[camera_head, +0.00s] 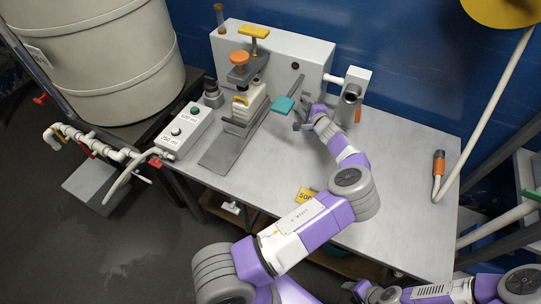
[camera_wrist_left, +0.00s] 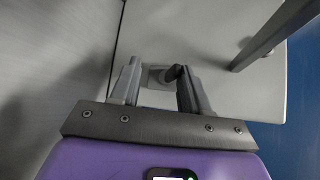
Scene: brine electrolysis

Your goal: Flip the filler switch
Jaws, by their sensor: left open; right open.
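The filler machine is a white box (camera_head: 310,50) at the back of the metal table. My left gripper (camera_head: 303,117) is at its front right, beside the teal-ended lever (camera_head: 283,104). In the left wrist view, my left gripper (camera_wrist_left: 158,88) is open. A small dark switch-like lever (camera_wrist_left: 173,73) on a grey mount shows between its fingertips, close to the right finger; I cannot tell whether they touch. This lever is hidden or too small to make out in the head view. My right gripper (camera_head: 362,290) is open and empty at the bottom edge.
A grey control box (camera_head: 184,132) with two buttons stands left of the clamp stand (camera_head: 238,137).

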